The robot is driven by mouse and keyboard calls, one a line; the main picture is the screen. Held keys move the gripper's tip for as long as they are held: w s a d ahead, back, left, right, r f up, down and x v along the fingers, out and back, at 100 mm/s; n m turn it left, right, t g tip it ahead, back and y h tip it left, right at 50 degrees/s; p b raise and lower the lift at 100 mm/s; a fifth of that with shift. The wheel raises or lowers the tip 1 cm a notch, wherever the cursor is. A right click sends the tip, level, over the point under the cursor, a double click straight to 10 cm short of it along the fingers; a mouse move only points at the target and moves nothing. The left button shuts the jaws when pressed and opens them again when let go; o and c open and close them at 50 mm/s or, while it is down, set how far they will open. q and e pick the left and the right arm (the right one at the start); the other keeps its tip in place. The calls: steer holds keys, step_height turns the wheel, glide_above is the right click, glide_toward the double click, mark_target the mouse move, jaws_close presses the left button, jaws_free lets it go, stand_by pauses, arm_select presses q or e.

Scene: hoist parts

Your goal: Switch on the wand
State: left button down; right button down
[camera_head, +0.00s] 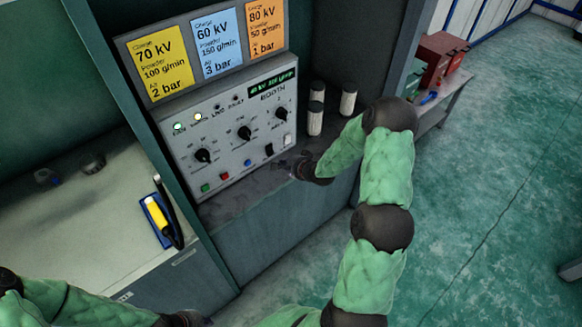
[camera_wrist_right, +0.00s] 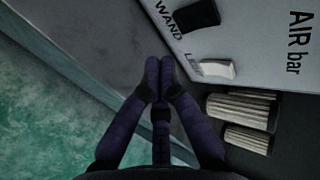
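The grey control panel (camera_head: 215,135) has knobs, coloured buttons and two rocker switches at its lower right. The black rocker switch (camera_head: 268,150) is beside the label WAND in the right wrist view (camera_wrist_right: 192,14). A white rocker switch (camera_head: 287,140) is next to it, with its label partly hidden in the right wrist view (camera_wrist_right: 205,69). My right gripper (camera_head: 288,165) is just below and in front of these switches. In the right wrist view its fingertips (camera_wrist_right: 160,66) are together and empty, apart from both switches. My left gripper (camera_head: 190,318) is at the bottom edge, its fingers unclear.
A yellow-handled tool (camera_head: 157,215) rests in a blue holder on the left bench (camera_head: 80,235). Red boxes (camera_head: 438,58) stand on a far bench.

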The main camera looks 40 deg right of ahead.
mark_target(270, 150)
steer(key=x, duration=0.4)
steer(key=shift+w+r+b, duration=0.3)
steer(key=shift+r, duration=0.05)
steer(key=shift+w, duration=0.75)
steer(key=shift+w, duration=0.15)
steer(key=shift+w+a+f, duration=0.1)
steer(key=shift+w+f, duration=0.1)
steer(key=shift+w, duration=0.05)
steer(key=shift+r, duration=0.1)
